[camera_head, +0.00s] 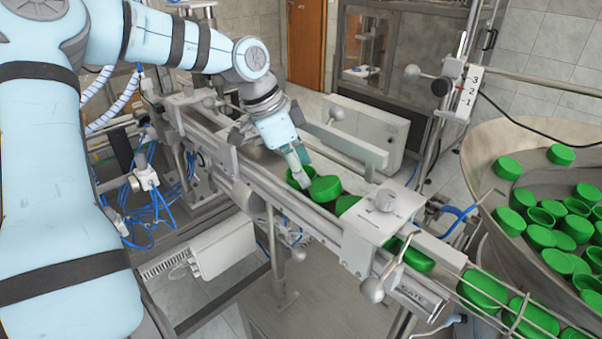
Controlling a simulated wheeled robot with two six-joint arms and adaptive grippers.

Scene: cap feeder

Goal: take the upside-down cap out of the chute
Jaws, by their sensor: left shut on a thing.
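My left gripper (297,172) reaches down into the chute (250,178) and is shut on a green cap (296,181). This cap shows its hollow side up and sits at the upper-left end of the row of caps. A second green cap (325,189), closed top up, lies right beside it. A third green cap (346,204) is partly hidden under the metal gate block (385,204). The fingertips partly cover the held cap, and I cannot tell whether it is clear of the chute floor. My right gripper is not in view.
More green caps (484,290) line the chute past the gate, towards the lower right. A large round metal bowl (480,150) with many loose green caps stands at the right. Knobs (374,290) and rails flank the chute. Blue hoses (155,205) hang at the left.

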